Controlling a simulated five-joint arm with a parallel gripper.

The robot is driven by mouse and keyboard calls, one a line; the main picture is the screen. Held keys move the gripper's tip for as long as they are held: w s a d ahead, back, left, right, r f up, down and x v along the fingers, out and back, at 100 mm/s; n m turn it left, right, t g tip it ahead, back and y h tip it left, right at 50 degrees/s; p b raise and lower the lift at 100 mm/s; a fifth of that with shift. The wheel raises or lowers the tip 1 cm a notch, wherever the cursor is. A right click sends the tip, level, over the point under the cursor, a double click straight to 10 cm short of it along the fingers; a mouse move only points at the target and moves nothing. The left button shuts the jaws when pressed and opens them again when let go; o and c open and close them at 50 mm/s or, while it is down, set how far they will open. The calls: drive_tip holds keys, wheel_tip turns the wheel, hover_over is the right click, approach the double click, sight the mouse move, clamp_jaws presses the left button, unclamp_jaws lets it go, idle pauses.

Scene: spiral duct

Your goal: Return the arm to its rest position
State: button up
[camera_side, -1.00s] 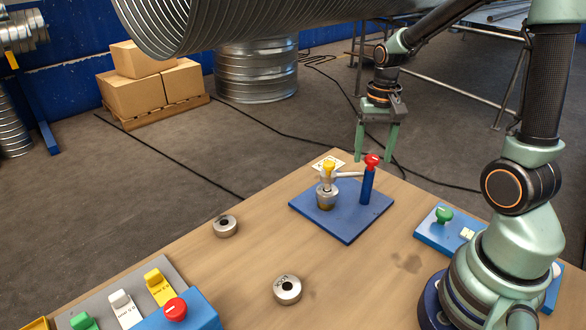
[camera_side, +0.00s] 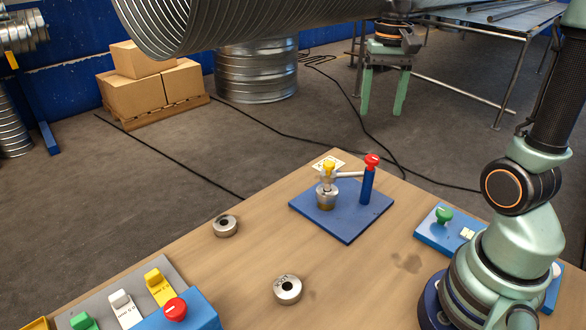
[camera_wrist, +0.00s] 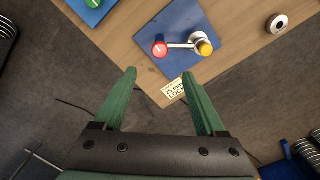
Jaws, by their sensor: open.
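My gripper (camera_side: 384,92) is open and empty, raised behind the far corner of the workbench (camera_side: 255,250) in the side view. In the wrist view my gripper (camera_wrist: 160,85) shows two green fingers spread apart with nothing between them. The blue plate (camera_side: 345,220) lies ahead of the fingertips, apart from them. On it stand a metal part with a yellow knob (camera_side: 328,168) and a blue post with a red knob (camera_side: 371,160), with a light bar between them. In the wrist view the red knob (camera_wrist: 159,49) and yellow knob (camera_wrist: 205,48) are seen from above.
Two metal rings (camera_side: 225,226) (camera_side: 288,290) lie on the bench. A blue box with a green knob (camera_side: 444,214) is beside my base. A panel of coloured switches (camera_side: 122,300) is at front left. The large spiral duct (camera_side: 250,22) hangs left of my gripper. A metal table (camera_side: 480,35) stands behind.

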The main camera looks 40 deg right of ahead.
drive_tip(key=shift+a, duration=0.1)
drive_tip(key=s+a+n+t, duration=0.3)
drive_tip(key=a+n+t, duration=0.2)
drive_tip(key=a+n, duration=0.3)
drive_tip(key=shift+s+a+f+n+t, duration=0.15)
drive_tip(key=shift+a+n+t, duration=0.2)
drive_tip(key=shift+a, duration=1.95)
